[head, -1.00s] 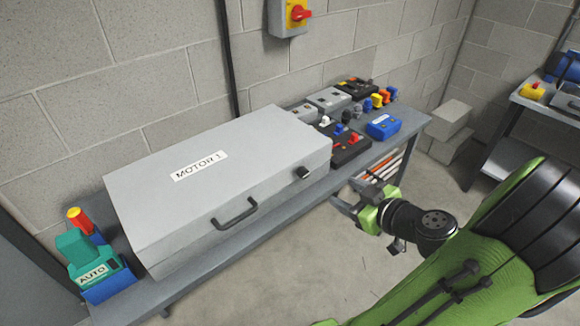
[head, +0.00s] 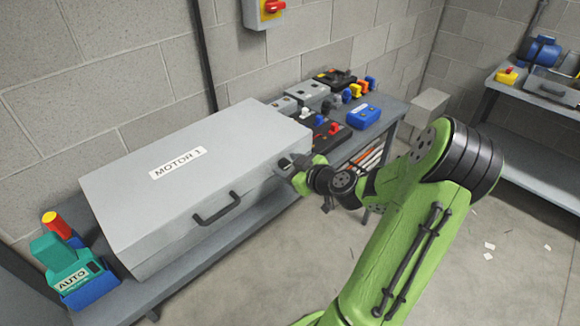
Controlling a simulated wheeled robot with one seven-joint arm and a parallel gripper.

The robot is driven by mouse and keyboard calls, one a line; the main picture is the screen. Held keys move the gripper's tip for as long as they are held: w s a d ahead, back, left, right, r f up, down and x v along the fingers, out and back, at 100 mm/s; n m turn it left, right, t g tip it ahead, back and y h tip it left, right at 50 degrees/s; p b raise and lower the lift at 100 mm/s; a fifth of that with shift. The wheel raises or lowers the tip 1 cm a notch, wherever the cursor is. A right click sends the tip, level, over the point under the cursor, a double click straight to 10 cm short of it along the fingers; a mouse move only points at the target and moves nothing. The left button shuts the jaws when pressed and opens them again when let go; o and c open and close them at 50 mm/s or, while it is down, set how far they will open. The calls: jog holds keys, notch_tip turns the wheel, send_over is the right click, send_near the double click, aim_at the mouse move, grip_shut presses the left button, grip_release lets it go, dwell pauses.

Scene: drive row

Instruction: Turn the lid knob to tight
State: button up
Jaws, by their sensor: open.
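The grey box (head: 150,205) labelled MOTOR 1 stands on the bench with its lid down. A black handle (head: 216,209) is on its front. The lid knob is at the right end of the box's front; my gripper now covers that spot, so I cannot make out the knob or its setting. My gripper (head: 288,166) is open, with its fingers at the knob's place, close to the box front. I cannot tell whether the fingers touch the knob or stand around it.
A blue box (head: 363,117) and several control boxes with coloured knobs stand on the bench (head: 168,277) to the right. A green and blue AUTO unit (head: 72,274) stands at the left end. A red and yellow switch (head: 264,10) is on the wall.

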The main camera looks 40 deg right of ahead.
jog(key=shift+c, duration=0.4)
grip_shut()
jog(key=m+y+p, duration=0.1)
jog(key=m+y, duration=0.1)
jog(key=shift+d+m, duration=0.2)
jog(key=shift+m, duration=0.2)
jog(key=m+y+p, duration=0.1)
jog(key=m+y, duration=0.1)
jog(key=m, duration=0.1)
jog(key=shift+d, duration=0.1)
jog(key=m+y+p, duration=0.2)
jog(key=m, duration=0.1)
jog(key=shift+d+t, duration=0.15)
jog(key=shift+t, duration=0.15)
jog(key=shift+f+m+t+y+p, duration=0.2)
jog(key=shift+m+y+p, duration=0.15)
jog(key=shift+m, duration=0.45)
jog(key=shift+f+m+t+y+p, duration=0.1)
jog(key=shift+m+t+y+p, duration=0.1)
jog(key=shift+m+y, duration=0.45)
jog(key=shift+m, duration=0.25)
